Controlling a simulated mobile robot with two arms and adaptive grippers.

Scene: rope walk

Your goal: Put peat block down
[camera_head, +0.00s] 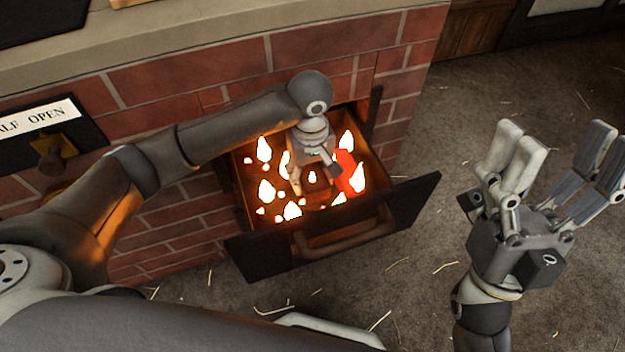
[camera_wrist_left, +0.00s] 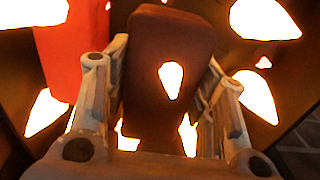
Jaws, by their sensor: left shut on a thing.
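The peat block (camera_wrist_left: 165,60) is a dark brown block between the fingers of my left gripper (camera_wrist_left: 165,95) in the left wrist view. In the head view my left gripper (camera_head: 316,172) reaches down into an open fire drawer (camera_head: 275,257) with bright flames in it. The gripper is shut on the block, which shows in the head view only as a dark patch among the flames. I cannot tell whether the block touches the drawer floor. My right gripper (camera_head: 555,165) is open and empty, raised at the right, clear of the drawer.
A red object (camera_head: 346,172) stands in the drawer beside the left gripper, also at the upper left of the left wrist view (camera_wrist_left: 72,50). A brick wall (camera_head: 330,35) backs the drawer. The straw-strewn floor (camera_head: 420,110) is open.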

